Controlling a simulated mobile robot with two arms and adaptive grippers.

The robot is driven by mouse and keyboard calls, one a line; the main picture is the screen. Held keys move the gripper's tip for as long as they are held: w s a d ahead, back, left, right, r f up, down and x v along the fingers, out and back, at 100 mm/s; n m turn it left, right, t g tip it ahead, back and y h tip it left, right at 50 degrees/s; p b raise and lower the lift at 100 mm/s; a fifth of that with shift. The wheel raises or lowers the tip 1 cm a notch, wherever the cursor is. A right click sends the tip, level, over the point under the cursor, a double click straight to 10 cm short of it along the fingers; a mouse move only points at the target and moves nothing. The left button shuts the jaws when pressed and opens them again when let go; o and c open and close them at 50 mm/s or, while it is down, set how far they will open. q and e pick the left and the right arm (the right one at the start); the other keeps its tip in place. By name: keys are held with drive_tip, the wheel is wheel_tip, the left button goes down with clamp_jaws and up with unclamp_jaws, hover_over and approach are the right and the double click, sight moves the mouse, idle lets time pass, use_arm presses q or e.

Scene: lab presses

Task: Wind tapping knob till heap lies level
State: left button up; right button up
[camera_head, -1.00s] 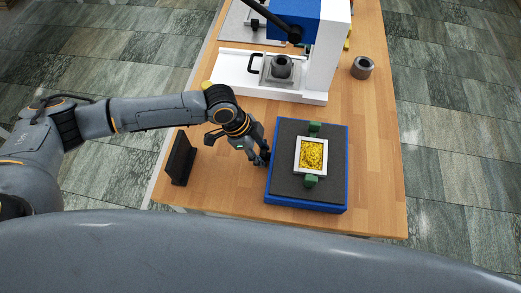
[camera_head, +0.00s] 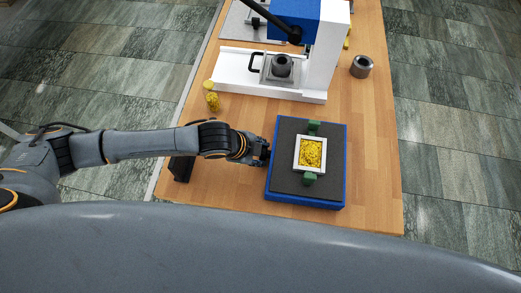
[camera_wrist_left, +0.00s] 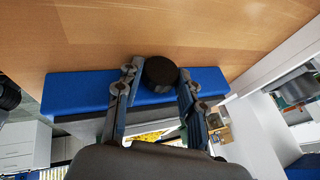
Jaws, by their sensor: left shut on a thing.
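The tapping knob (camera_wrist_left: 160,72) is a dark round knob on the side of a blue box (camera_head: 346,170) with a dark grey top. My left gripper (camera_head: 264,153) is at the box's left side. In the left wrist view its two fingers (camera_wrist_left: 160,80) are shut on the knob, one on each side. In the head view the gripper hides the knob. A white square tray (camera_head: 297,155) sits on the box between two green clamps (camera_head: 314,127). It holds a heap of yellow grains (camera_head: 312,153); I cannot tell how level it is. My right gripper is not in view.
A white and blue press (camera_head: 315,75) stands at the back with a metal cylinder on its base. A grey ring (camera_head: 362,67) is to its right. A small yellow item (camera_head: 212,102) stands left of the press. A black plate (camera_head: 181,168) stands close under my left arm.

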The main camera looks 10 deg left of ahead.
use_arm(q)
drive_tip(key=o, duration=1.2)
drive_tip(key=shift+c, duration=0.2)
drive_tip(key=v, duration=1.2)
